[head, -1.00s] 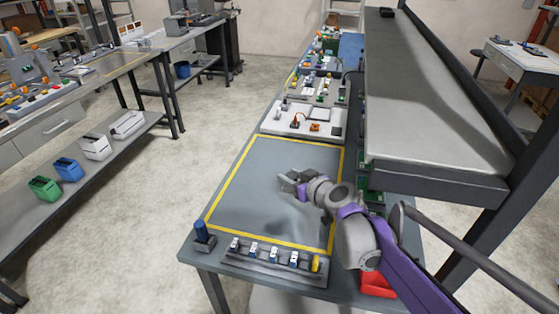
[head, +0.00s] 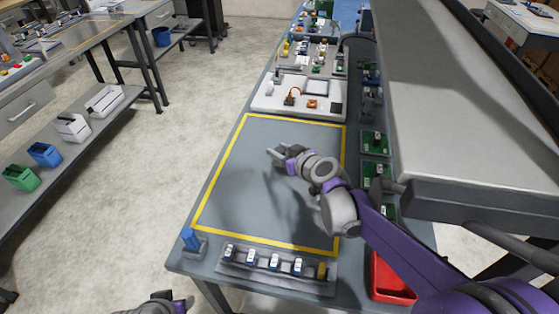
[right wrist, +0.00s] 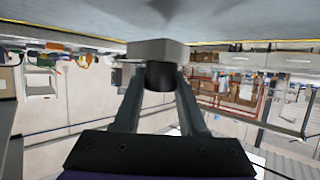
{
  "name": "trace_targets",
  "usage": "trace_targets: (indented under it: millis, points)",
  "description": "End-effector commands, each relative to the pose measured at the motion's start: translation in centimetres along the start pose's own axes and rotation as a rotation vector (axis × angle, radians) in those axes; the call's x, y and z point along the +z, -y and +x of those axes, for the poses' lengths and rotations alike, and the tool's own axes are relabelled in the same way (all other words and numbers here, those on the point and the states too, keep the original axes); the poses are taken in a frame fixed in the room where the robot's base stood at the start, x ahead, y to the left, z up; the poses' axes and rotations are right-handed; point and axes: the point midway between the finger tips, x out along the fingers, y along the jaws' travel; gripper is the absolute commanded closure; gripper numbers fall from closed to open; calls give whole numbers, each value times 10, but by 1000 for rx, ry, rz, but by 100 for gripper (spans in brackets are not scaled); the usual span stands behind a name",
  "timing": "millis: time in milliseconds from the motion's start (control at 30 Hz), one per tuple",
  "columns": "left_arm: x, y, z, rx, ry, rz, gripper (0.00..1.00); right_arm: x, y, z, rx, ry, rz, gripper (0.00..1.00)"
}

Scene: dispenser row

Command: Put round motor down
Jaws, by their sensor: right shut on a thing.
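My right gripper (head: 278,155) is over the yellow-outlined grey work area (head: 235,205) of the bench. In the right wrist view, its two fingers (right wrist: 160,85) are shut on the round motor, seen as a black round part (right wrist: 160,76) with a light grey block-like part beyond it. The bench top fills the upper edge of that view, close to the motor; I cannot tell whether they touch. In the head view the motor is too small to make out surely at the fingertips. My left gripper (head: 178,304) shows only partly at the bottom edge; its fingers are unclear.
A rack of small parts (head: 275,267) and a blue item in a dark holder (head: 192,240) stand along the front edge. A white tray (head: 265,100) lies behind the area. A large shelf (head: 450,110) and a red bin (head: 390,280) are on the right. The outlined area looks clear.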

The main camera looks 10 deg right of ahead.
Motion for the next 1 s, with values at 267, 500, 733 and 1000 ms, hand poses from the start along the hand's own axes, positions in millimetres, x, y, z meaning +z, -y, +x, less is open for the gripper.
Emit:
trace_targets:
  millis: [267, 500, 733, 1000]
  points:
    - [4, 0, 5, 0, 2, 0, 50, 32, 0, 13, 0, 0, 0, 100]
    - [3, 0, 5, 0, 2, 0, 50, 34, 0, 14, 0, -1, 0, 100]
    - [4, 0, 6, 0, 3, 0, 50, 36, 0, 15, 0, 0, 0, 41]
    - [4, 0, 6, 0, 3, 0, 50, 36, 0, 15, 0, 0, 0, 29]
